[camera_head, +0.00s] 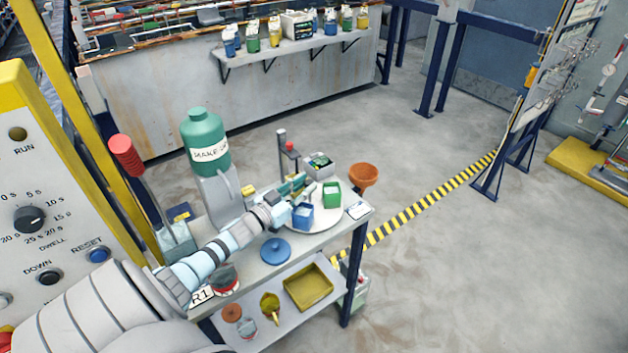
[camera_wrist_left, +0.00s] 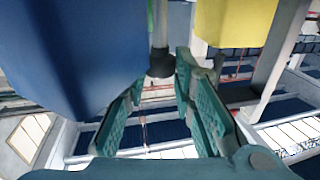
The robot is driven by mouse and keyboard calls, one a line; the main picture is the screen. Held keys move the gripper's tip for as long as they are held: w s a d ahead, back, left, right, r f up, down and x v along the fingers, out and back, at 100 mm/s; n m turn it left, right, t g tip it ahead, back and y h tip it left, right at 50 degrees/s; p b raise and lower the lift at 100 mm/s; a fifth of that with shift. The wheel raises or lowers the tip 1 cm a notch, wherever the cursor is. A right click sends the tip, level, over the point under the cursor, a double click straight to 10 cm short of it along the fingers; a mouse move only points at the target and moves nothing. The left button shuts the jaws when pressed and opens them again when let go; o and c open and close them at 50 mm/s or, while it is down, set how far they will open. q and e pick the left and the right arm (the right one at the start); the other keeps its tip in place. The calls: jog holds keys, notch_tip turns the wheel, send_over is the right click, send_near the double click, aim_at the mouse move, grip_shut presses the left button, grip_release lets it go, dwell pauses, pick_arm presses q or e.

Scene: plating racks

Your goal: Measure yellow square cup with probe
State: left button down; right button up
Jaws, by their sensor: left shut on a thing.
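My left gripper (camera_head: 297,184) is over the round white plate (camera_head: 322,222) on the cart. In the left wrist view its teal fingers (camera_wrist_left: 160,78) are shut on a thin grey probe (camera_wrist_left: 160,32) with a dark lower part. A blue square cup (camera_wrist_left: 70,50) fills the left of that view, and the yellow square cup (camera_wrist_left: 233,22) shows at its upper right. In the head view the blue cup (camera_head: 302,216) and a green cup (camera_head: 331,194) stand on the plate. I cannot make out the yellow cup there. The probe's tip is hidden. My right gripper is not in view.
A yellow tray (camera_head: 308,287) is on the lower shelf.

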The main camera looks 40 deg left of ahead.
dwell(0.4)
pick_arm(q)
jog(key=c, duration=1.3)
grip_release()
jog(key=shift+a, duration=0.1)
jog(key=shift+c, duration=0.2)
